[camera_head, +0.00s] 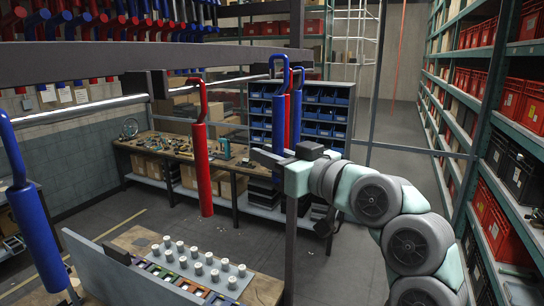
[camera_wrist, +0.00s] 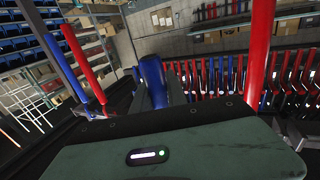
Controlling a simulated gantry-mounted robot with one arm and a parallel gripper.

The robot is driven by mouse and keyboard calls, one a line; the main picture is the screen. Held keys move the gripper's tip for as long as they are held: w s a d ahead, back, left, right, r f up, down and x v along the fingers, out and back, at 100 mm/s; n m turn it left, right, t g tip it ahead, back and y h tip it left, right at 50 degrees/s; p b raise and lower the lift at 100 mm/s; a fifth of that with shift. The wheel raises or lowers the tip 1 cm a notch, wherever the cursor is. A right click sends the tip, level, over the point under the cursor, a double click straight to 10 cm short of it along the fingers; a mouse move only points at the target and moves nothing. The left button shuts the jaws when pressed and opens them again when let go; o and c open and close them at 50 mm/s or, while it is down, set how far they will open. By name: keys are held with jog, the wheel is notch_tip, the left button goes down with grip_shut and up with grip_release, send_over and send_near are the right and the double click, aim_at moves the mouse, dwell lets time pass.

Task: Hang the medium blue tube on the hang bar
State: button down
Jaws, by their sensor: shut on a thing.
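My gripper (camera_head: 268,157) reaches in from the right and is shut on a blue tube (camera_head: 279,122) with a hooked top. The held tube stands roughly upright near the far end of the metal hang bar (camera_head: 230,80); I cannot tell whether its hook touches the bar. A red tube (camera_head: 203,165) hangs to the left. Another blue tube (camera_head: 297,115) and a red tube are close behind the held one.
A large blue tube (camera_head: 35,225) hangs at the far left. A rack (camera_head: 150,275) with several pale cylinders stands below. A cluttered workbench (camera_head: 170,150) and blue bins (camera_head: 325,115) are behind. Shelves with red crates (camera_head: 490,215) line the right; the aisle floor is clear.

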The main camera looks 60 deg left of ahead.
jog(key=s+a+f+b, duration=0.2)
jog(key=s+a+b, duration=0.2)
jog(key=a, duration=0.3)
jog(key=shift+s+f, duration=0.25)
jog(key=shift+f, duration=0.05)
dwell(0.6)
jog(key=c, duration=1.3)
grip_release()
jog(key=shift+o, duration=0.2)
jog(key=w+d+b, duration=0.2)
jog(key=d, duration=0.8)
jog(key=shift+d, duration=0.3)
